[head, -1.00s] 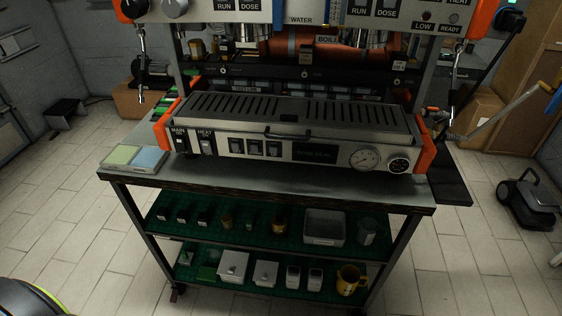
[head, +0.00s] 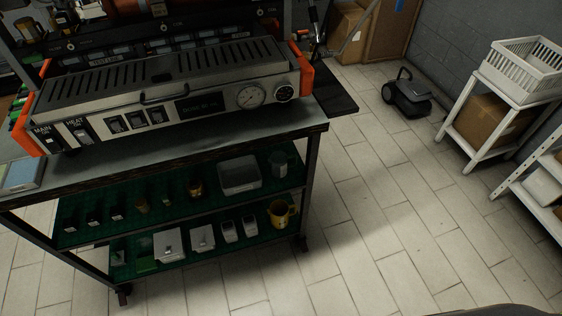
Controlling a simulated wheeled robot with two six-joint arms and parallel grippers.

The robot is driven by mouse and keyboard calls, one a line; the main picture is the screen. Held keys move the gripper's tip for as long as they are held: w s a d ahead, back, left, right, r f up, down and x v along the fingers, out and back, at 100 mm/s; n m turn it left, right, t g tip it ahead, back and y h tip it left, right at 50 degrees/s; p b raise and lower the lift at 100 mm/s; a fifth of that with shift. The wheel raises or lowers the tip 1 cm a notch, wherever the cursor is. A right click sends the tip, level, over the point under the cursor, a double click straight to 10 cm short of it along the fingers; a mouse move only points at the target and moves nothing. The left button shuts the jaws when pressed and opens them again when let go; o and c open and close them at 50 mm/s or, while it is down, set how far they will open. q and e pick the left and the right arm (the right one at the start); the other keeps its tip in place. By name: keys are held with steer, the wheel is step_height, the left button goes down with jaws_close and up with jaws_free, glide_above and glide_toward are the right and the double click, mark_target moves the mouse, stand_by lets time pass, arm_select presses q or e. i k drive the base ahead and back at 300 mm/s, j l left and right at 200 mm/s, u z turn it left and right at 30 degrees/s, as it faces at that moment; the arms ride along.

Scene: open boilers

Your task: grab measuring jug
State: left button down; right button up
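A grey, jug-like vessel (head: 279,163) stands at the right end of the cart's upper green shelf, beside a grey bin (head: 240,176). It is small and dim, and I cannot tell whether it has measuring marks. A yellow mug or jug (head: 281,213) with a handle and dark markings stands at the right end of the lower shelf. I cannot tell for sure which one is the measuring jug. Neither of my grippers shows in the head view.
The espresso machine (head: 170,95) sits on the cart top (head: 317,118). Small jars and white boxes (head: 169,245) share the shelves. Open tiled floor (head: 390,230) lies right of the cart. A black wheeled machine (head: 406,97) and white rack (head: 483,140) stand farther right.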

mark_target(279, 160)
steer(key=i+l, duration=0.15)
steer(key=l, duration=0.25)
steer(key=i+l, duration=0.15)
steer(key=l, duration=0.25)
steer(key=i+l, duration=0.15)
steer(key=l, duration=0.25)
